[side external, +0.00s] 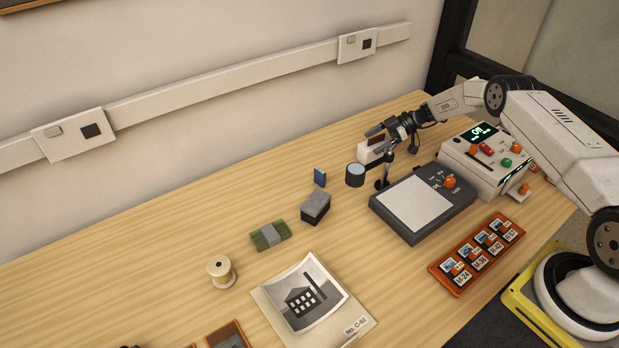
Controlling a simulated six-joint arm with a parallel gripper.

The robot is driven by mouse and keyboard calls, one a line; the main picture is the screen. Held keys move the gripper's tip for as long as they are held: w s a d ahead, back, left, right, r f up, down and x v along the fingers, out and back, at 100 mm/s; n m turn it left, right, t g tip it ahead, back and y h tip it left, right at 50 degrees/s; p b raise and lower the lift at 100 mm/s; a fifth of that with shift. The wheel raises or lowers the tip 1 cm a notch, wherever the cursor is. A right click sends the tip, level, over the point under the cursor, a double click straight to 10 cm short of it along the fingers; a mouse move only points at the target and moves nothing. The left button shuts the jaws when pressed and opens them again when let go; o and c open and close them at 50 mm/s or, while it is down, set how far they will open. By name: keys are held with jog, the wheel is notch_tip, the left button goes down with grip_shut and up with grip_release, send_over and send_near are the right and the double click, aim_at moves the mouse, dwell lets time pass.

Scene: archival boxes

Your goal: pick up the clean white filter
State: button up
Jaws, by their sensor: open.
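I cannot single out the clean white filter with certainty. A small white block with a dark side (366,154) stands on the table behind and below my gripper, and it may be the filter or its holder. My gripper (379,139) is open, with its fingers pointing left and slightly down. In this view the fingers overlap the top of the white block. I cannot tell whether they touch it, and part of the block is hidden. No object shows held between the fingers.
A dark cylinder with a pale top (355,176) and a small black stand (383,184) are close below the gripper. A grey light panel (415,205), a control box (484,160) and an orange slide tray (462,272) lie right. A blue piece (320,177) and grey block (315,207) lie left.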

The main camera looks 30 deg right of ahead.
aim_at(376, 144)
dwell(0.3)
jog(key=c, duration=1.2)
jog(key=shift+o, duration=0.2)
jog(key=shift+r, duration=0.2)
grip_shut()
notch_tip(376, 144, up, 10)
jog(key=shift+f, duration=0.15)
